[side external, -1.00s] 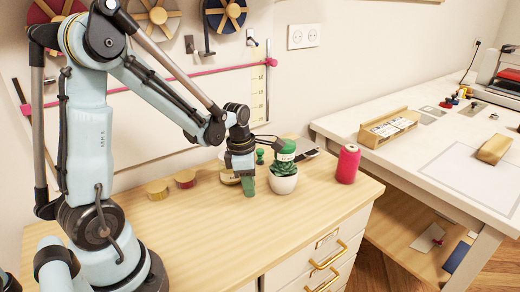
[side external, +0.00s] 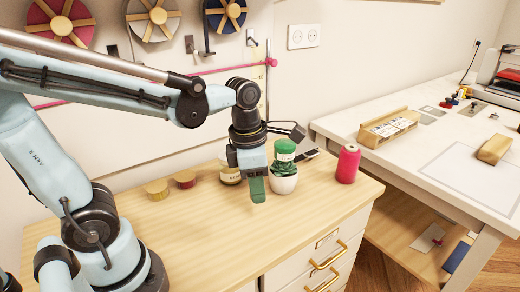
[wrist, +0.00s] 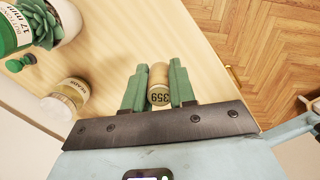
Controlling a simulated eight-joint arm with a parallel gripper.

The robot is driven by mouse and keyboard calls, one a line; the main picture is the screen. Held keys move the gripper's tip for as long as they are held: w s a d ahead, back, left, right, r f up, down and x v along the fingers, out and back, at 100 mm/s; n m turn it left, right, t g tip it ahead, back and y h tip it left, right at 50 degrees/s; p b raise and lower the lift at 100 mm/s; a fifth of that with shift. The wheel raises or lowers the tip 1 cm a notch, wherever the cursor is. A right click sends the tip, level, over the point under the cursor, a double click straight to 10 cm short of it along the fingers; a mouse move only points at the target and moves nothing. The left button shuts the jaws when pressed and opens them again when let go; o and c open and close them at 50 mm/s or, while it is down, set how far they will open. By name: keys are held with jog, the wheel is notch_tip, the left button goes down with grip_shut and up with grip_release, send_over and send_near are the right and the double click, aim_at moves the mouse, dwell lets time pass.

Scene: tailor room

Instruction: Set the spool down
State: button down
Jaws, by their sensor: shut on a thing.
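My gripper (wrist: 158,84) is shut on a small tan spool (wrist: 159,86) marked 359, held between its two green fingers in the wrist view. In the side view my gripper (side external: 257,188) points down over the pale wooden cabinet top (side external: 215,225), in front of a jar and left of a potted plant. The spool is hidden behind the near finger there. I cannot tell for sure whether the spool touches the top or hangs above it.
A potted succulent (side external: 284,184), a green-lidded jar (side external: 285,150) and a beads jar (side external: 229,176) stand close by. The front of the top is clear.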

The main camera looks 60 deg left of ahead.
jog(key=s+n, duration=0.3)
jog(key=s, duration=0.6)
jog(key=n, duration=0.1)
send_over(198, 221)
jog(key=f, duration=0.7)
jog(key=shift+s+f, duration=0.2)
jog(key=shift+s, duration=0.05)
jog(key=shift+f, duration=2)
jog(key=shift+f, duration=0.2)
jog(key=c, duration=0.9)
grip_release()
jog(key=shift+r, duration=0.15)
